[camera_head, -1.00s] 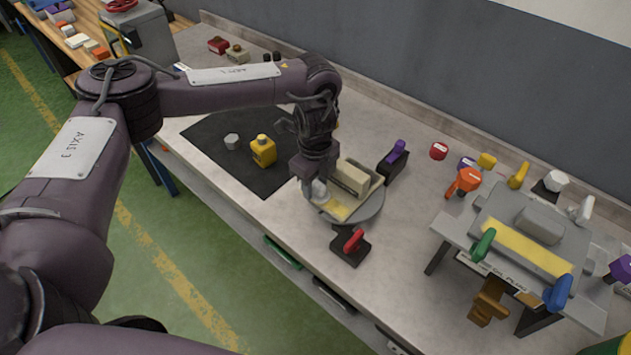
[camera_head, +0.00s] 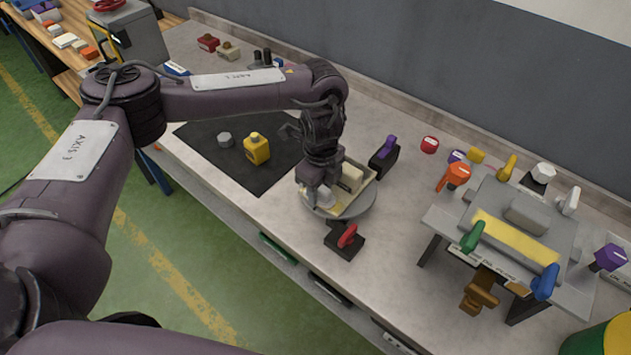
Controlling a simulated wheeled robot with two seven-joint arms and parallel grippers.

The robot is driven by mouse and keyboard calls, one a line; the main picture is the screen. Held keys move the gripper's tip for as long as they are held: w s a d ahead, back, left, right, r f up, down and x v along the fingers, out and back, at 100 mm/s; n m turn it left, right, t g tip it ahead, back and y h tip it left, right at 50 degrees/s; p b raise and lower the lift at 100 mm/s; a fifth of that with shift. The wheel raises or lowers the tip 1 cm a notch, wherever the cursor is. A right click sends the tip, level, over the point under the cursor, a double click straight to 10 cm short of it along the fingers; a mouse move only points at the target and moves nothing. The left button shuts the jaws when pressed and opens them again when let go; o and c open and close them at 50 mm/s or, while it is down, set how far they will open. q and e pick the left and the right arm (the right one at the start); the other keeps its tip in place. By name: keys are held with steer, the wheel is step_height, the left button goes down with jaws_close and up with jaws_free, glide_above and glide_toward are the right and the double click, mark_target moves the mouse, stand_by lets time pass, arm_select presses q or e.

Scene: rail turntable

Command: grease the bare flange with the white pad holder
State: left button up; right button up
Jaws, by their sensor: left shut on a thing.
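My left gripper (camera_head: 318,184) is shut at the left side of the round grey turntable (camera_head: 362,208). A white object shows under its fingers, probably the white pad holder (camera_head: 325,198), low over the near left part of the turntable. The gripper hides much of it, and I cannot tell whether it touches the surface below. A cream block (camera_head: 351,178) stands on the turntable just right of the gripper, in a pale tray-like part (camera_head: 369,186). I cannot make out which flange is bare. My right gripper is not in view.
A red-handled device (camera_head: 347,237) stands close in front of the turntable, and a purple-handled one (camera_head: 386,150) behind it. A yellow bottle (camera_head: 257,149) and a grey nut-like piece (camera_head: 224,139) stand on the black mat (camera_head: 215,160). A grey fixture with coloured handles (camera_head: 500,215) stands at right.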

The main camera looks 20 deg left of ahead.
mark_target(334, 203)
arm_select(q)
steer(key=shift+s+d, duration=0.1)
steer(key=shift+d, duration=0.2)
steer(key=shift+s+d+r+p, duration=0.15)
steer(key=shift+d+p, duration=0.2)
steer(key=shift+d, duration=0.45)
steer(key=shift+s+d, duration=0.25)
steer(key=shift+d, duration=0.25)
steer(key=shift+s+d, duration=0.2)
steer(key=shift+d, duration=0.3)
steer(key=shift+w+a+f, duration=0.1)
steer(key=shift+a+f, duration=0.1)
steer(key=shift+w+a+f, duration=0.1)
steer(key=shift+w+a, duration=0.1)
steer(key=shift+a, duration=0.65)
